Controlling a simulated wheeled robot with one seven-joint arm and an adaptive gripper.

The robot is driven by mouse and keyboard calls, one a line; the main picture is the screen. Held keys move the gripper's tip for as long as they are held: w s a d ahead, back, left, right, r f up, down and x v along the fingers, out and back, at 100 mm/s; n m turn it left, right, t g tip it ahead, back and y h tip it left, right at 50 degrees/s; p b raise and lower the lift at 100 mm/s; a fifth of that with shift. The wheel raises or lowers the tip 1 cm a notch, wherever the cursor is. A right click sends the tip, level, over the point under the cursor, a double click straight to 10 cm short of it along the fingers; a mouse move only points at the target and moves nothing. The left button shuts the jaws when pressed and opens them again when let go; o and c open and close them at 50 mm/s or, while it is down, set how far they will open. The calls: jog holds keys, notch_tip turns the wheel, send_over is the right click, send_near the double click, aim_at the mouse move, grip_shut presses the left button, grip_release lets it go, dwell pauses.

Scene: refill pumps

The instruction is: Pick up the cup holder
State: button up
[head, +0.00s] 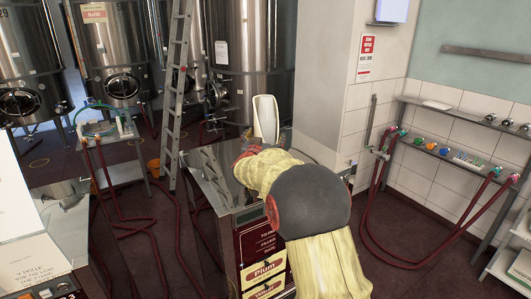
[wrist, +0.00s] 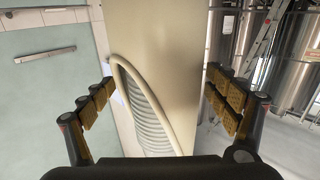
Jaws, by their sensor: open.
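The cup holder (head: 265,119) looks like a tall cream piece with a rounded top and stands upright at the far end of the metal counter. In the wrist view, the cup holder (wrist: 120,72) shows a cream arched rim around a grey ribbed inside. My gripper (wrist: 158,98) is open, with one finger on each side of the cup holder and visible gaps to both. Its lower part is hidden behind the gripper body. In the head view my yellow-sleeved arm reaches over the counter, and my gripper (head: 250,146) is at the cup holder's lower part; its fingertips are hard to make out.
The metal counter (head: 212,176) has labelled fronts. A pale pillar (head: 325,80) stands close behind and right of the cup holder. A ladder (head: 178,90) and steel tanks (head: 247,70) are behind. Red hoses (head: 128,235) lie on the floor at left. A wall shelf (head: 460,155) is at right.

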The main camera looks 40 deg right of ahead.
aim_at(272, 115)
jog(key=c, duration=0.4)
jog(key=c, duration=1.4)
jog(key=shift+r, duration=0.15)
jog(key=shift+c, duration=0.6)
jog(key=shift+r, duration=0.5)
jog(key=r, duration=0.3)
jog(key=shift+s+a, duration=0.1)
jog(key=shift+s, duration=0.15)
jog(key=s+r, duration=0.2)
jog(key=s+a+r, duration=0.1)
jog(key=s+r, duration=0.2)
jog(key=shift+a+r, duration=0.15)
jog(key=shift+r, duration=0.2)
jog(key=s+a+r, duration=0.2)
jog(key=s+r, duration=0.1)
jog(key=s, duration=0.5)
jog(key=shift+a, duration=0.15)
